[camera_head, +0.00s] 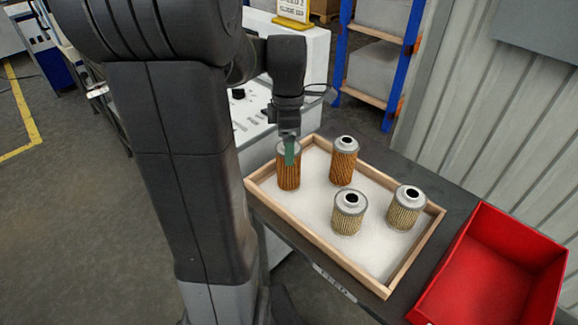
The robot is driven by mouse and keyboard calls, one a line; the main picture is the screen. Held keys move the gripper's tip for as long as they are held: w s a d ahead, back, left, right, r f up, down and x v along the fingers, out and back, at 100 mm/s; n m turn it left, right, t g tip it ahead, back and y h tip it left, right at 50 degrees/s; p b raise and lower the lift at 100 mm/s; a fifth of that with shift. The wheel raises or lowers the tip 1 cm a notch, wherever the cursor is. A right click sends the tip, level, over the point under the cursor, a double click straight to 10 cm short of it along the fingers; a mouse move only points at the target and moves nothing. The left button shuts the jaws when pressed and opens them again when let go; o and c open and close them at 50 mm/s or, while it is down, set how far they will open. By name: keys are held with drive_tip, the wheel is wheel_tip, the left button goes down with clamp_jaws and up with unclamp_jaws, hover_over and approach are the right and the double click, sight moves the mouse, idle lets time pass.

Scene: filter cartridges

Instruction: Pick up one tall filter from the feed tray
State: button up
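The feed tray (335,260) is a shallow wooden frame with a white floor, standing on a dark table. Two tall orange-brown filters with grey metal caps stand upright at its far end: a left tall filter (289,179) and a right tall filter (343,168). Two shorter, paler filters stand nearer: one short filter (347,219) in the middle and another short filter (404,215) at right. My gripper (289,155) points down at the top of the left tall filter, a green finger overlapping its cap. I cannot tell whether it grips the filter.
A red open bin (497,262) stands right of the tray on the table. A white machine or cabinet (312,75) is behind the tray. A blue shelf rack (342,50) and a ribbed wall (510,120) stand further back. Bare tray floor lies between the filters.

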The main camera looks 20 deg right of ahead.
drive_tip(key=shift+f, duration=2.95)
drive_tip(key=c, duration=1)
drive_tip(key=shift+w, duration=0.1)
drive_tip(key=shift+c, duration=0.2)
